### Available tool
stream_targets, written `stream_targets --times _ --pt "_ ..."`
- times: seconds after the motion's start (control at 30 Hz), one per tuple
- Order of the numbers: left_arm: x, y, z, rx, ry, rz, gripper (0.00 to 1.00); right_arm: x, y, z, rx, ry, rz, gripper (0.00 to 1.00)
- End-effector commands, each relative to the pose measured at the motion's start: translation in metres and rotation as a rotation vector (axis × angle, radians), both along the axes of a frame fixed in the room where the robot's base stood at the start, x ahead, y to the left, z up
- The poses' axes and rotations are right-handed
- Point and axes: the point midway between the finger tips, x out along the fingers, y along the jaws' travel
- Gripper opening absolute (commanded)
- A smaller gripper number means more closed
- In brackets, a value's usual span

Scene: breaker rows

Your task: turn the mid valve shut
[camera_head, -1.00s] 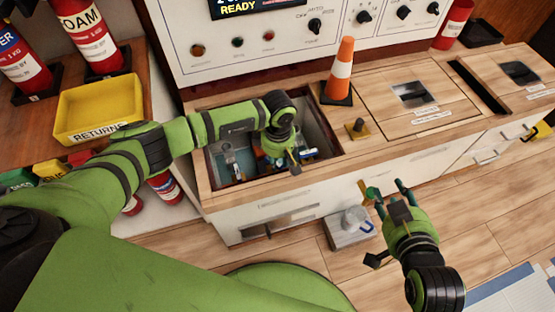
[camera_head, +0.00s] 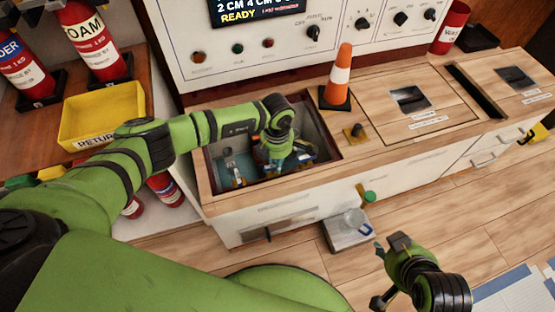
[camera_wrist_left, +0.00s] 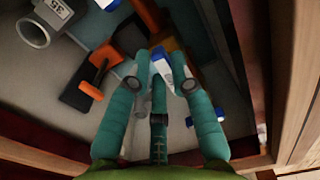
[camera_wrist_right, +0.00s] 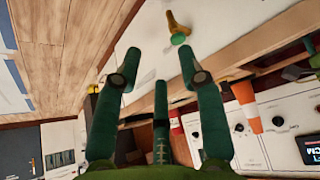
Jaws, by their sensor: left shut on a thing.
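A brass fitting with a green round end (camera_head: 369,196) sticks out from the cabinet front; it also shows ahead of the fingers in the right wrist view (camera_wrist_right: 178,38). I cannot tell whether it is the mid valve. My right gripper (camera_wrist_right: 160,68) is open and empty, apart from the fitting and below it in the head view. My left gripper (camera_head: 280,165) is down in the open counter bay (camera_head: 222,168). Its fingers are closed on a small white and blue piece (camera_wrist_left: 160,68), whose shape is partly hidden by them.
In the bay lie an orange and black part (camera_wrist_left: 88,82) and a grey cylinder marked 35 (camera_wrist_left: 38,30). An orange cone (camera_head: 340,75) stands behind the bay's right edge. A yellow returns bin (camera_head: 100,110) is left.

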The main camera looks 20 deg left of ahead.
Motion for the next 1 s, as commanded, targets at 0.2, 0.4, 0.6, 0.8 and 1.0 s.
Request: stream_targets --times 0.2,0.4,0.6,0.8,1.0 --pt "0.001 0.002 0.0 0.002 0.0 0.08 0.0 -0.015 -0.005 -0.006 -0.013 0.077 -0.01 0.4" --pt "0.001 0.002 0.0 0.002 0.0 0.108 0.0 -0.02 -0.007 -0.008 -0.017 0.103 -0.013 0.4" --pt "0.001 0.002 0.0 0.002 0.0 0.113 0.0 -0.021 -0.007 -0.009 -0.018 0.107 -0.014 0.4" --pt "0.001 0.002 0.0 0.002 0.0 0.112 0.26 -0.021 -0.008 -0.009 -0.018 0.107 -0.014 0.4" --pt "0.001 0.002 0.0 0.001 0.0 0.111 0.46 -0.021 -0.008 -0.009 -0.018 0.107 -0.014 0.4"
